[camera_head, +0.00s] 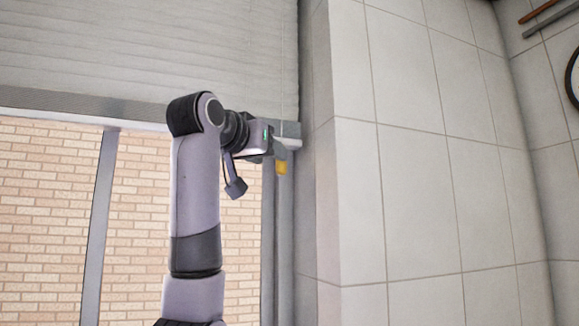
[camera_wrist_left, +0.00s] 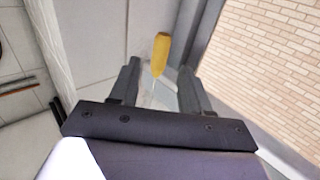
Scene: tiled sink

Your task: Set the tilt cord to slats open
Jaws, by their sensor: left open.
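The blind (camera_head: 150,55) hangs over the window at the upper left, and its slats look closed. The tilt cord's yellow tassel (camera_head: 282,168) hangs near the window's right side, just below my left gripper (camera_head: 286,147). In the left wrist view the tassel (camera_wrist_left: 160,50) shows between the fingertips and slightly beyond them. My left gripper (camera_wrist_left: 158,72) is open, with a finger on each side of the tassel's line. I cannot tell whether either finger touches the cord. The cord close to the gripper is hardly visible. My right gripper is not in view.
A tiled wall corner (camera_head: 325,160) stands close to the right of the left gripper. The window frame post (camera_head: 100,220) and a brick wall outside (camera_head: 45,200) are at the left. Rod-like items (camera_head: 545,20) and a clock (camera_head: 574,80) are at the far right.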

